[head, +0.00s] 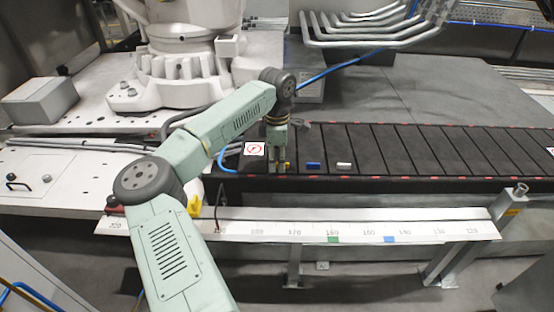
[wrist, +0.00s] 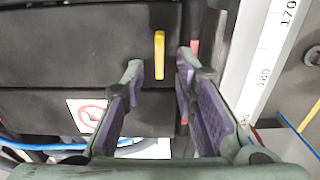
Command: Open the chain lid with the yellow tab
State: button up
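The yellow tab (wrist: 159,55) is a short upright bar on a black chain lid (wrist: 80,45) in the wrist view. In the head view only a bit of the yellow tab (head: 288,166) shows beside my fingers. My gripper (wrist: 160,68) is open, with one finger on each side of the line to the tab and the tab near the level of the fingertips. I cannot tell whether the tab lies between the fingers in depth. In the head view my gripper (head: 279,170) points down over the left part of the track. The lid looks closed, flush with its neighbours.
A blue tab (head: 313,165) and a white tab (head: 344,165) stand on lids to the right. A numbered rail (head: 270,228) runs along the front. A sign plate (head: 255,149) and a blue hose (head: 222,160) lie left of my gripper. The track's right part is clear.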

grip_shut()
dwell(0.7)
